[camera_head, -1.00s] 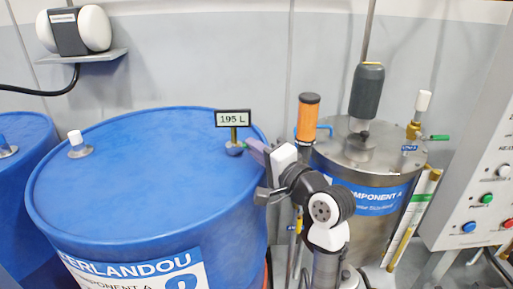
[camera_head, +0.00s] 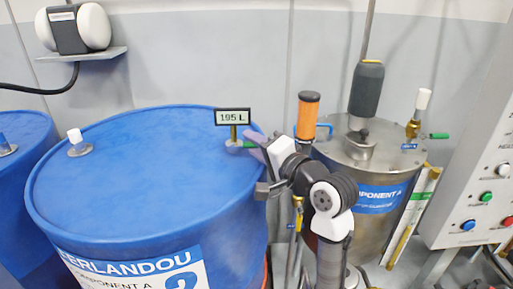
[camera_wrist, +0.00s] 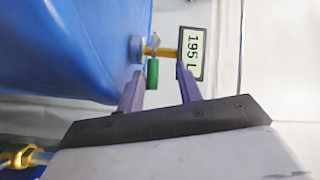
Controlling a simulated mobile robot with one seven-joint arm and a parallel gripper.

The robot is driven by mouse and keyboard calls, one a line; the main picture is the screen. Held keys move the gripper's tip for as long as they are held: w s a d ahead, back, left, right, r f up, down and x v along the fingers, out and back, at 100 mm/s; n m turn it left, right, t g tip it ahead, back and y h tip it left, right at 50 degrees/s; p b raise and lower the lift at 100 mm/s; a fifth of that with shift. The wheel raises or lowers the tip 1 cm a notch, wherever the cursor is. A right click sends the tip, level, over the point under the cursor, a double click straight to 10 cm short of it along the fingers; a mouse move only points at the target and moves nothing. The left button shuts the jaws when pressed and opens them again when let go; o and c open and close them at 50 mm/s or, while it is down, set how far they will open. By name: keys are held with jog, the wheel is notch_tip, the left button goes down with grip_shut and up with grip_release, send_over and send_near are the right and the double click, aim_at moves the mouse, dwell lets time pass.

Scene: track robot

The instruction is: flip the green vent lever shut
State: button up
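A green lever (camera_head: 248,144) sits on the brass fitting (camera_head: 233,134) under the 195 L display, at the right rim of the big blue drum. In the wrist view the lever (camera_wrist: 152,73) hangs off the fitting, between my two purple fingers and nearer the left one. My gripper (camera_wrist: 162,72) is open, and I see no clear contact with the lever. A second green lever (camera_head: 438,136) sticks out from the brass valve on the steel tank, with a small blue tag beside it. I cannot read that tag.
The 195 L display (camera_wrist: 192,52) is close to my right finger. A control panel (camera_head: 478,185) is at the far right. The blue drum's top (camera_head: 140,170) is mostly clear.

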jog(key=b+v, duration=0.2)
jog(key=v, duration=1.1)
jog(key=shift+s+d, duration=0.25)
jog(key=shift+s, duration=0.05)
